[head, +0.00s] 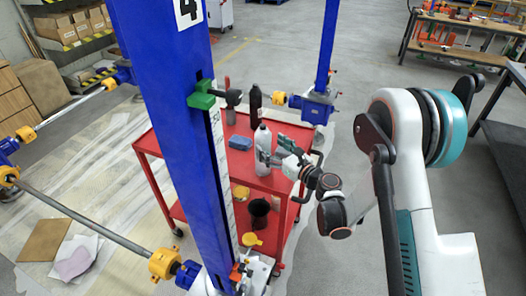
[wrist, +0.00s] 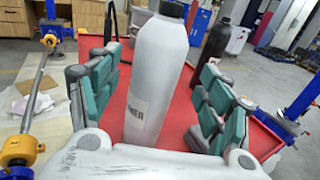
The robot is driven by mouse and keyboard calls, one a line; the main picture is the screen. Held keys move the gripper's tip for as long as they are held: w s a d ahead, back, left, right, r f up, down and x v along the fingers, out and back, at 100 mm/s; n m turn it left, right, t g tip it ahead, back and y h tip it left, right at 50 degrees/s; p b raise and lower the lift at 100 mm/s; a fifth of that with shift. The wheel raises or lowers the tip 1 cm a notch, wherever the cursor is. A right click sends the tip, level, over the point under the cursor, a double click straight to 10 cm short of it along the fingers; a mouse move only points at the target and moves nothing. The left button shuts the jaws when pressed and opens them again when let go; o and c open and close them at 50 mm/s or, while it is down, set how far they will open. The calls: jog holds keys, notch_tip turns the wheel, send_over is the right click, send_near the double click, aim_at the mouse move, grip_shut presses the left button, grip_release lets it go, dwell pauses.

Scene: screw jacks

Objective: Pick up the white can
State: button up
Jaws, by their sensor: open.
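The white can (head: 263,150) is a tall, light-coloured can with a narrow neck, upright on the red cart (head: 152,141). In the wrist view the white can (wrist: 158,75) stands between my gripper's two green-padded fingers, with a printed label low on its body. My gripper (head: 284,152) reaches in from the right at the can in the head view. It is open, with one finger at each side of the can in the wrist view (wrist: 155,100). A gap shows on the right side; contact on the left is hard to judge.
A dark bottle (head: 255,105) stands behind the can, also in the wrist view (wrist: 217,45). A blue item (head: 240,142) lies left of it on the cart. A blue column (head: 165,120) stands in front of the cart. A dark cup (head: 259,211) is on the lower shelf.

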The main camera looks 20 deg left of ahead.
aim_at(263, 141)
jog(key=b+x, duration=0.1)
jog(key=x, duration=0.3)
jog(key=shift+a, duration=0.3)
grip_shut()
